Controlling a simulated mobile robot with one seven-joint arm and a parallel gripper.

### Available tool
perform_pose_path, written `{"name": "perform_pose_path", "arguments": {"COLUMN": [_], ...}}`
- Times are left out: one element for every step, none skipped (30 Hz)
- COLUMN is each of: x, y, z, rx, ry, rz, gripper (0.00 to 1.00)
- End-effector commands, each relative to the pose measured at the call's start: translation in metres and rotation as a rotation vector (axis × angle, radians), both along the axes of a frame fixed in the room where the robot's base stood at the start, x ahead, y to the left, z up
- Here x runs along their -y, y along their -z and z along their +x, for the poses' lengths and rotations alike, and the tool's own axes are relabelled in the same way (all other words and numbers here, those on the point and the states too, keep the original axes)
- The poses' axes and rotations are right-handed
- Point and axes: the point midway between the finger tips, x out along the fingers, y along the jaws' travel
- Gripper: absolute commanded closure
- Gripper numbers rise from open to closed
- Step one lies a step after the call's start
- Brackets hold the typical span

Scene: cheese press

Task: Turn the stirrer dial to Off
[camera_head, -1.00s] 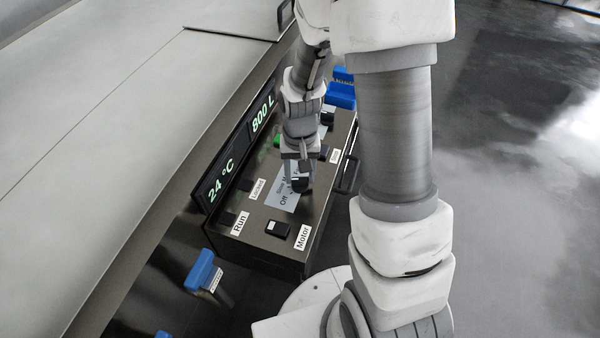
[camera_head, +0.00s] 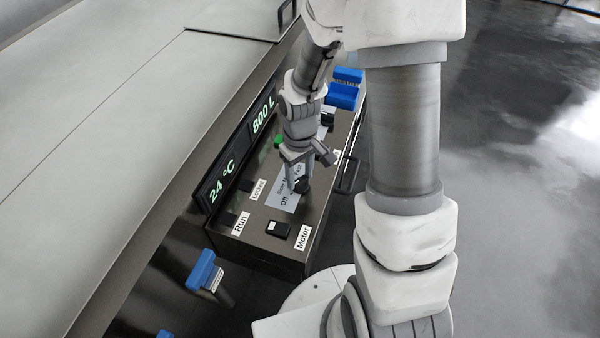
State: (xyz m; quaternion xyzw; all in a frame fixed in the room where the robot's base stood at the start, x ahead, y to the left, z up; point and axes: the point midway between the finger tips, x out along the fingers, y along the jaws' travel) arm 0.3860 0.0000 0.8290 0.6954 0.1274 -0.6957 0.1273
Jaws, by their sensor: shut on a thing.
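The stirrer dial (camera_head: 301,186) is a small black knob on the control panel (camera_head: 262,222). It sits at the edge of a pale blue label plate (camera_head: 285,200) with "Off" printed at its near end and "Slow" and other words further along. My gripper (camera_head: 299,182) points down over the dial, with its fingers shut on it. The fingers and wrist hide much of the dial, so I cannot tell which word its pointer faces.
A black rocker switch (camera_head: 278,229) beside a "Motor" label (camera_head: 303,237) is in front of the dial. The display (camera_head: 222,181) reads 24 °C and 800 L. A green button (camera_head: 279,142) and blue handles (camera_head: 343,95) are further back. A black bar handle (camera_head: 350,174) runs along the right side.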

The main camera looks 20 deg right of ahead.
Motion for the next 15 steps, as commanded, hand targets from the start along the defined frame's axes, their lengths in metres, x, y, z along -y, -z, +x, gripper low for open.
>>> {"name": "perform_pose_path", "arguments": {"x": [0.0001,0.0000,0.0000,0.0000,-0.0001,-0.0001,-0.0001,-0.0002,-0.0002,-0.0002,-0.0002,-0.0002,-0.0003,-0.0003,-0.0003], "y": [-0.0008,-0.0008,-0.0008,-0.0008,-0.0007,-0.0007,-0.0007,-0.0007,-0.0006,-0.0006,-0.0006,-0.0006,-0.0005,-0.0005,-0.0006], "z": [0.0005,0.0004,0.0004,0.0004,0.0005,0.0005,0.0005,0.0006,0.0006,0.0006,0.0006,0.0006,0.0005,0.0006,0.0006], "rx": [0.001,0.001,0.001,0.001,0.001,0.002,0.002,0.002,0.002,0.002,0.002,0.002,0.002,0.002,0.002], "ry": [-0.018,-0.027,-0.039,-0.046,-0.052,-0.059,-0.063,-0.066,-0.070,-0.072,-0.073,-0.074,-0.075,-0.075,-0.075], "rz": [0.000,0.000,-0.001,-0.001,-0.001,0.000,0.000,0.000,0.000,0.000,0.000,0.000,0.000,0.000,0.000], "gripper": [1.00,1.00,1.00,1.00,1.00,1.00,1.00,1.00,1.00,1.00,1.00,1.00,1.00,1.00,1.00]}}
